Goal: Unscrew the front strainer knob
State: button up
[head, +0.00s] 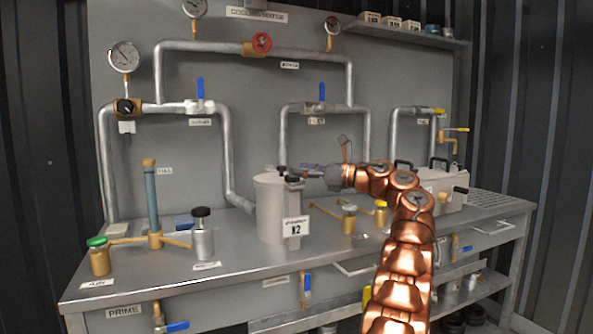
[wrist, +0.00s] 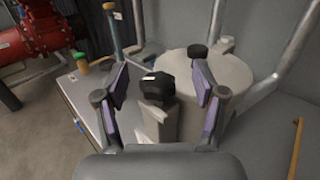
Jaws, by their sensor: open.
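The strainer (head: 271,210) is a pale grey cylinder with a label plate reading N2, standing on the bench. Its front knob (wrist: 158,87) is black and faceted, on top of a square grey post (wrist: 158,122). In the head view the front knob (head: 292,179) shows just under my gripper. A second black knob (wrist: 198,51) is at the back on the round lid (wrist: 215,75). My gripper (wrist: 161,84) is open, its purple-padded fingers spread left and right of the front knob with visible gaps. In the head view my gripper (head: 312,170) reaches in from the right; its fingertips are small there.
A green-capped brass fitting (head: 99,258), a blue tube (head: 152,205) and a grey black-capped pot (head: 202,235) stand left. Pipes with blue levers (head: 200,88) run along the back panel. A yellow-capped brass fitting (head: 380,213) stands right of the strainer.

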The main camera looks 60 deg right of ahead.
jog(key=v, duration=0.5)
jog(key=shift+s, duration=0.2)
